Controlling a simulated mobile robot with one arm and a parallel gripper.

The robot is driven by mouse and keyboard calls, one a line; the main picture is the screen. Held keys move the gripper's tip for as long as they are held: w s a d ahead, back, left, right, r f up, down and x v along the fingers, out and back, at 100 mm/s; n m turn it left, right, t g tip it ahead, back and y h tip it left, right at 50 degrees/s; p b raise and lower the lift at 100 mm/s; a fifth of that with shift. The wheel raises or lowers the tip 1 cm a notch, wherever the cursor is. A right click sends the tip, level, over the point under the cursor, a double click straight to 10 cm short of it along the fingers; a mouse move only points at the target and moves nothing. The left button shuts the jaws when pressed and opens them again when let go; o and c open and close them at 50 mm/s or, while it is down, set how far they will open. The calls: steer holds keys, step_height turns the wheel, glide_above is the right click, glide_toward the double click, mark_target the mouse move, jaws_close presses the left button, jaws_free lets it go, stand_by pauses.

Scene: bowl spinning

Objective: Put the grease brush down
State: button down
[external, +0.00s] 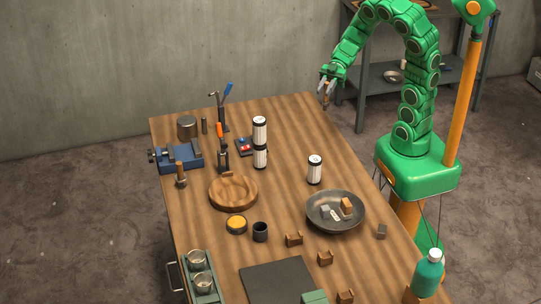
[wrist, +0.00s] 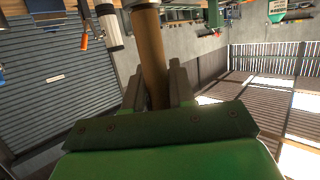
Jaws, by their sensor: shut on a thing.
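My gripper (external: 327,82) is raised above the far right edge of the wooden workbench (external: 285,112). In the wrist view my gripper (wrist: 155,95) is shut on a brown wooden handle (wrist: 151,50), taken to be the grease brush, which stands between its two fingers. The brush (external: 326,100) shows in the external view only as a small piece hanging below the fingers. Its bristles cannot be made out. It appears clear of the bench top.
White canisters (external: 314,170) stand near the bench's middle, two of them stacked (external: 260,157). A dark pan (external: 318,223) holds small blocks. Bare wood shows at the far right.

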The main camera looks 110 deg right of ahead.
steer(key=w+d+f, duration=0.4)
steer(key=w+f, duration=0.9)
steer(key=shift+w+d, duration=0.15)
steer(key=shift+w, duration=0.05)
stand_by(0.9)
steer(key=shift+f, duration=0.3)
steer(key=c, duration=0.9)
jaws_free()
steer(key=shift+c, duration=0.2)
steer(key=shift+r, duration=0.15)
steer(key=v, duration=1.2)
steer(key=shift+r, duration=0.1)
